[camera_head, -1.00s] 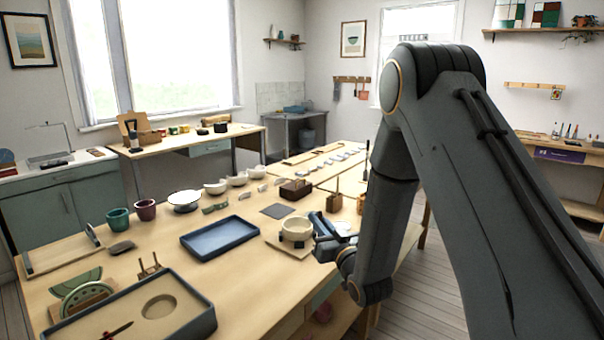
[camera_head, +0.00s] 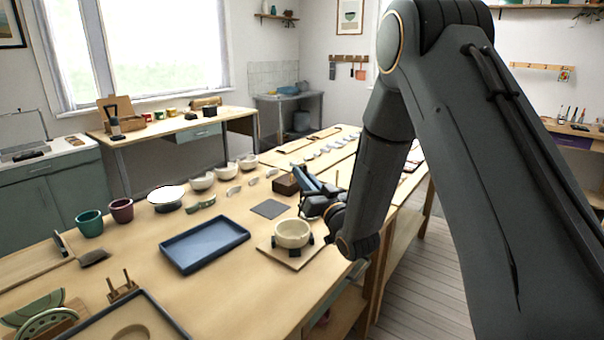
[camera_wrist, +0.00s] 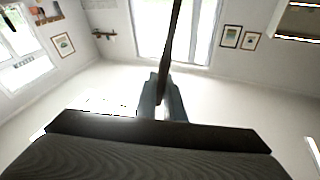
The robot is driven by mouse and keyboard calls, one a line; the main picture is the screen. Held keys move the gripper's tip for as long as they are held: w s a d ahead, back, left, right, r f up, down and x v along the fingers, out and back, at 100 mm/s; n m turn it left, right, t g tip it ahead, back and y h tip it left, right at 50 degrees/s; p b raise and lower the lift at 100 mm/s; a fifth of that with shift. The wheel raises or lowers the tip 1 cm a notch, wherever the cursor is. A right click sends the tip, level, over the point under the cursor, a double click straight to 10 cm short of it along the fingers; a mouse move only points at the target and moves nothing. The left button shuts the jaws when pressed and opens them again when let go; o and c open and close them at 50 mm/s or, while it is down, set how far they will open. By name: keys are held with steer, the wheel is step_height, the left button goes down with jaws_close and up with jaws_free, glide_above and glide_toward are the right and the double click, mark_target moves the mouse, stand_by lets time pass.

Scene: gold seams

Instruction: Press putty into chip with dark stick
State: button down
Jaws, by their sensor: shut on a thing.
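A cream bowl (camera_head: 292,233) stands upright on a square wooden board (camera_head: 290,256) with small dark supports around it. No chip in its rim can be made out, and I cannot pick out the putty. My gripper (camera_head: 312,192) is just behind and above the bowl, slightly to its right, apart from it as far as I can tell. In the wrist view my gripper (camera_wrist: 163,103) is shut on a dark stick (camera_wrist: 174,45), which points up and away past the fingertips. The stick is hard to make out in the head view.
A blue tray (camera_head: 205,243) lies left of the bowl, with a dark grey mat (camera_head: 270,209) behind. Teal (camera_head: 89,223) and maroon (camera_head: 121,210) cups are further left.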

step_height(320, 180, down, 7)
steer(key=b, duration=0.3)
steer(key=shift+a+r+b, duration=0.15)
steer(key=shift+a+b, duration=0.2)
steer(key=shift+b, duration=0.05)
steer(key=shift+s+d, duration=0.15)
steer(key=shift+d, duration=0.05)
stand_by(0.4)
steer(key=shift+f+b, duration=0.25)
steer(key=shift+b, duration=0.1)
stand_by(0.9)
steer(key=shift+r, duration=0.2)
stand_by(0.3)
steer(key=shift+w+d, duration=0.2)
steer(key=shift+d, duration=0.25)
steer(key=shift+f+b, duration=0.2)
steer(key=shift+b, duration=0.1)
stand_by(0.9)
